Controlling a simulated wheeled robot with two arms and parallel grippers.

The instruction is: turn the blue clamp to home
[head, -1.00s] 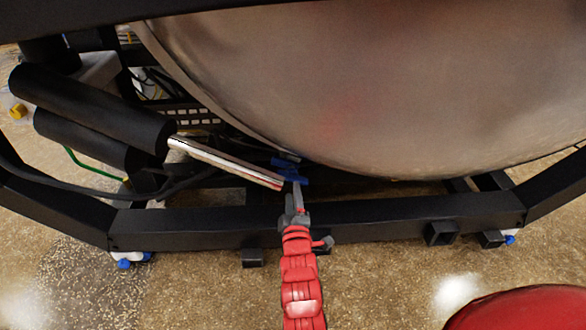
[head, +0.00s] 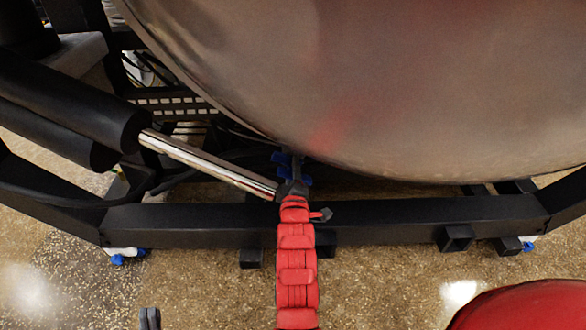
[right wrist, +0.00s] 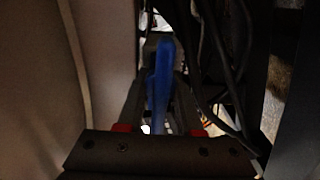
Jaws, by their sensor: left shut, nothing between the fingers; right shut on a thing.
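The blue clamp (head: 281,158) sits low under the large metal vessel, just behind the black frame beam. My right gripper (head: 295,167), on the red arm, reaches over the beam and is shut on the clamp, hiding part of it. In the right wrist view the blue clamp (right wrist: 160,85) stands as a narrow upright bar between the two dark fingers (right wrist: 156,95). My left gripper (head: 150,318) just shows at the bottom edge of the head view, shut, empty and well away from the clamp.
The rounded metal vessel (head: 370,90) hangs close above the clamp. A shiny piston rod (head: 205,162) ends close to my right gripper on its left. The black beam (head: 400,222) runs below. Dark cables (right wrist: 215,75) hang close on the right in the wrist view.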

